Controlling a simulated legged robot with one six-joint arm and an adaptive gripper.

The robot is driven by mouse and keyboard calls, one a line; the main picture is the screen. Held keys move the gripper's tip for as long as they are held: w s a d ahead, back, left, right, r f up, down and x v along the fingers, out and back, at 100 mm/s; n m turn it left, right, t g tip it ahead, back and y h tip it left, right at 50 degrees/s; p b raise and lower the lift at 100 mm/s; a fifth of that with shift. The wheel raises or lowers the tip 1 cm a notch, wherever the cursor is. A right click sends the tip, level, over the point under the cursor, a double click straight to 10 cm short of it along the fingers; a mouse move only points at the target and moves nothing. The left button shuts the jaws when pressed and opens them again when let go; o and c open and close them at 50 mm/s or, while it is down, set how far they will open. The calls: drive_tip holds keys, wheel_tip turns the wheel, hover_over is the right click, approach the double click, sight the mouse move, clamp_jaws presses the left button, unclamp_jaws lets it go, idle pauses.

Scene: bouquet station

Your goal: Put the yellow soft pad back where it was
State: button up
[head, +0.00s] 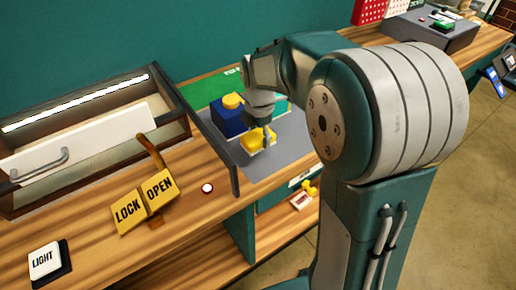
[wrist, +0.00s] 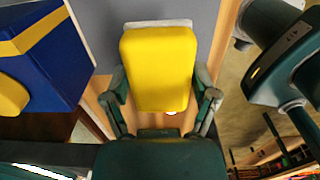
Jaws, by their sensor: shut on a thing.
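The yellow soft pad (wrist: 158,68) sits between the two fingers of my gripper (wrist: 162,98) in the wrist view. My gripper is shut on it. In the head view the pad (head: 257,139) is a small yellow block under my gripper (head: 262,125), over a grey mat (head: 284,153). A pale edge shows behind the pad in the wrist view. I cannot tell whether the pad touches the surface beneath it.
A blue box with a yellow knob (head: 231,117) stands just left of the pad. A teal box (head: 276,106) stands behind. A dark divider (head: 215,150) edges the mat's left side. A LOCK/OPEN lever (head: 146,203) and LIGHT switch (head: 45,260) are further left.

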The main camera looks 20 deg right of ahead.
sight(259, 157)
wheel_tip(259, 157, down, 2)
drive_tip(key=shift+a, duration=0.1)
drive_tip(key=shift+f, duration=1.8)
drive_tip(key=o, duration=0.9)
drive_tip(key=shift+c, duration=0.2)
